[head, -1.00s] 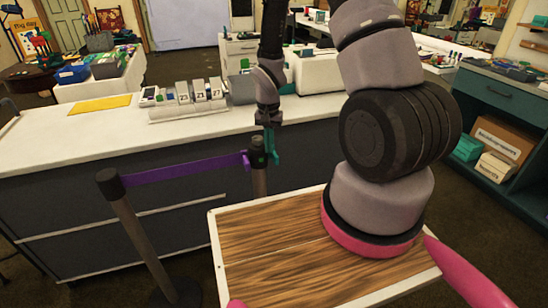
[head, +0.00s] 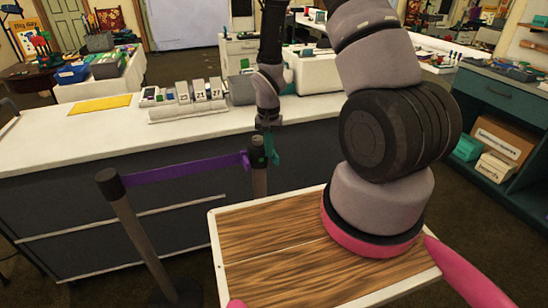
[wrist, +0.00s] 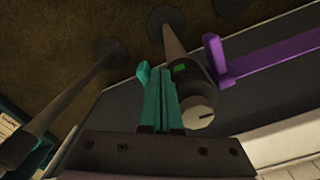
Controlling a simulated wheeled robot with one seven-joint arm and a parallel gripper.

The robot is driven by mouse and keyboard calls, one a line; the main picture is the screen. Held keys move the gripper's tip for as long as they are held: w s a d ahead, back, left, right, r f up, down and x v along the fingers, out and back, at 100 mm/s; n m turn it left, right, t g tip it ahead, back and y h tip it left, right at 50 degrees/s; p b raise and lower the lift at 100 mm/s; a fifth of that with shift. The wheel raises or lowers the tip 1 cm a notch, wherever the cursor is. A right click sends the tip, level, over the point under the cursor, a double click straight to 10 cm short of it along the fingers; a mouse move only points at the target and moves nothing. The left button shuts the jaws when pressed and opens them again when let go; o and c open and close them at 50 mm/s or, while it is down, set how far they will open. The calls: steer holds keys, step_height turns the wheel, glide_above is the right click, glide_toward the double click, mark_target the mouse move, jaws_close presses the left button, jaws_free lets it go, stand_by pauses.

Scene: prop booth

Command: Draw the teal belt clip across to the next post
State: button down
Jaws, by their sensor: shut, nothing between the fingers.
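My gripper (wrist: 160,80) has teal fingers, which lie together with nothing held between them. In the head view my gripper (head: 273,158) hangs just right of the black-topped middle post (head: 257,152). In the wrist view the head of this post (wrist: 197,100) is right of the fingertips, very close; I cannot tell whether they touch. A small green-teal patch on that head, seemingly the teal belt clip (wrist: 180,68), sits beside the fingers. Another post (wrist: 62,100) stands to the left in the wrist view, apart from the fingers; my arm seems to hide it in the head view.
A purple belt (head: 185,170) runs from the left post (head: 108,185) to the middle post. A white-topped counter (head: 70,140) stands behind, with calendar blocks on it. A teal shelf unit (head: 505,110) stands at right. Dark floor is open around the post bases.

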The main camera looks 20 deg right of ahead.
step_height(320, 180, down, 4)
steer(key=shift+s+f, duration=0.1)
steer(key=shift+f, duration=0.05)
stand_by(0.6)
steer(key=shift+d, duration=0.1)
steer(key=d, duration=3.6)
steer(key=shift+w+d+f, duration=0.15)
steer(key=shift+w+d, duration=0.05)
steer(key=shift+w, duration=0.25)
stand_by(0.3)
